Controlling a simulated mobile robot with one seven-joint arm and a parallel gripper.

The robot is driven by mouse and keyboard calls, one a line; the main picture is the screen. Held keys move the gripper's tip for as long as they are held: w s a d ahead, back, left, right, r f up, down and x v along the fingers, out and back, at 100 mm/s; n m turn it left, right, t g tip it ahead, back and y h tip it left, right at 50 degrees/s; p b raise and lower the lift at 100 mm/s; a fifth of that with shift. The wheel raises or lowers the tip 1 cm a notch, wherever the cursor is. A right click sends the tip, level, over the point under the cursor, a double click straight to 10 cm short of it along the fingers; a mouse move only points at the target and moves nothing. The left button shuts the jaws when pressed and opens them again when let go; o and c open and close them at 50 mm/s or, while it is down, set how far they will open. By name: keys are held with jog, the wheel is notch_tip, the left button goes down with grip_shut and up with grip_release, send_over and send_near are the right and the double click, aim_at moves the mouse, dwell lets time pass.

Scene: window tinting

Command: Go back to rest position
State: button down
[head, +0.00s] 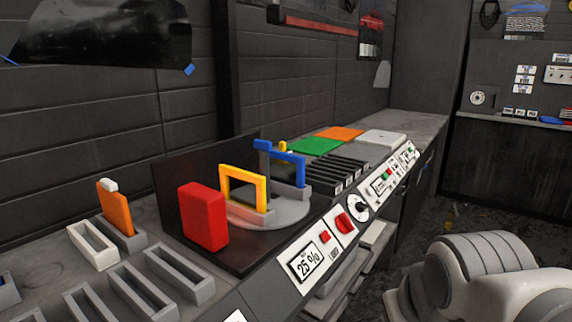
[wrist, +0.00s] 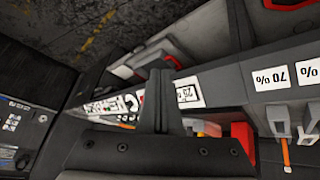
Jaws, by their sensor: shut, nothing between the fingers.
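My gripper (wrist: 157,78) shows in the wrist view as dark grey fingers pressed together, with nothing between them. It hangs over the front panel of the bench, clear of the objects. In the head view a white part of my own arm fills the lower right corner, and the gripper itself is out of that picture. The workbench (head: 425,122) runs along the wall.
Grey slotted holders (head: 178,272) and an orange block (head: 116,208) with a white top stand at the left. Green (head: 316,146), orange (head: 340,133) and white (head: 382,138) plates lie farther back. The dark floor (head: 462,215) beyond the bench front looks open.

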jog(key=s+a+r+m+g+p, duration=0.1)
jog(key=s+a+m+p, duration=0.1)
jog(key=s, duration=0.3)
notch_tip(320, 180, up, 18)
jog(key=p, duration=1.7)
jog(key=shift+w+d+y+p, duration=0.15)
jog(key=shift+d+y+p, duration=0.05)
jog(key=shift+y+p, duration=0.1)
